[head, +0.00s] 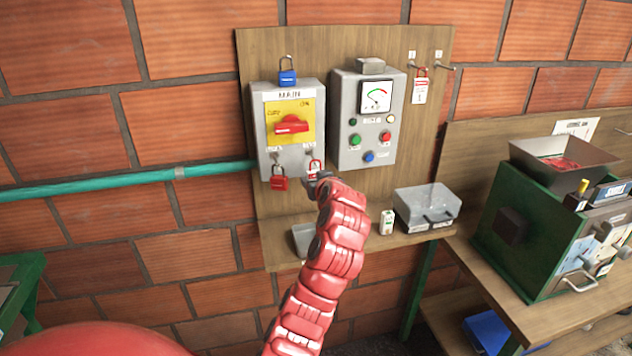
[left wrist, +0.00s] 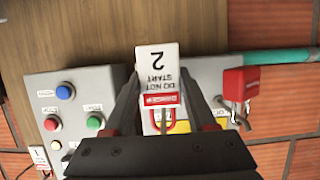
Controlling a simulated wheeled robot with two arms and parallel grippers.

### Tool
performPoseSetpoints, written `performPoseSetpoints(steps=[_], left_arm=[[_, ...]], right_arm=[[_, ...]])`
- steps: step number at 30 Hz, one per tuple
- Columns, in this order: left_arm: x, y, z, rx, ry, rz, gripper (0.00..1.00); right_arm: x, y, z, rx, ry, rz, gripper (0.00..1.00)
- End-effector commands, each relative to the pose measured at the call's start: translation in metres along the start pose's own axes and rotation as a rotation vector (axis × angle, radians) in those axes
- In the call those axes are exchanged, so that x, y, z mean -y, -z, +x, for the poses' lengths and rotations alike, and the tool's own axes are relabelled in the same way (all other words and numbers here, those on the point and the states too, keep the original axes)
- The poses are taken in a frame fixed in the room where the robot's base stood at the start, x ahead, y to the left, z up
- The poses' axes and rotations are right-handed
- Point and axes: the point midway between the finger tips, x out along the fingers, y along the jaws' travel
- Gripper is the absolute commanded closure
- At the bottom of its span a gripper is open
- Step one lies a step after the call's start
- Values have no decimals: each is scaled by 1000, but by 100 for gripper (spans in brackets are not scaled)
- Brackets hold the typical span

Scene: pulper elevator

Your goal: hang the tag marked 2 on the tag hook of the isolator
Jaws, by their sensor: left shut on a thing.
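The isolator (head: 264,135) is a grey box with a yellow plate and a red rotary handle, on the wooden board. My left gripper (head: 316,178) is in front of its lower right corner, shut on the tag marked 2 (left wrist: 157,65). The white tag, with its red loop, also shows in the head view (head: 314,167). In the left wrist view it appears upside down between the fingers. The tag hook (head: 308,154) is close to the loop; I cannot tell whether the loop is around it. A red padlock (head: 279,182) hangs at the isolator's lower left, also seen in the wrist view (left wrist: 233,82).
A grey control box (head: 350,150) with a meter and buttons is right of the isolator. Another tag (head: 420,90) hangs on a peg at upper right. A blue padlock (head: 287,77) is at the isolator's top. A grey bin (head: 428,205) stands on the shelf below.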

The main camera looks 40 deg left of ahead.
Motion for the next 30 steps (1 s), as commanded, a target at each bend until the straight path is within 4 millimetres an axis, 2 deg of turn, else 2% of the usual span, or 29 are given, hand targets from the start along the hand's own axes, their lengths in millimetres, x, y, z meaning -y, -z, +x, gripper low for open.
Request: performPoseSetpoints(steps=[10, 11, 16, 17, 26, 30], left_arm=[[0, 0, 0, 0, 0, 0, 97], [0, 0, 0, 0, 0, 0, 42], [0, 0, 0, 0, 0, 0, 11], [0, 0, 0, 0, 0, 0, 9], [0, 0, -1, -1, -1, 0, 9], [-1, 0, -12, -7, -4, -1, 9]], right_arm=[[0, 0, 0, 0, 0, 0, 43], [0, 0, 0, 0, 0, 0, 43], [0, 0, 0, 0, 0, 0, 43], [0, 0, 0, 0, 0, 0, 43], [0, 0, -1, 0, 0, 0, 43], [0, -1, -7, 0, 0, 0, 43]])
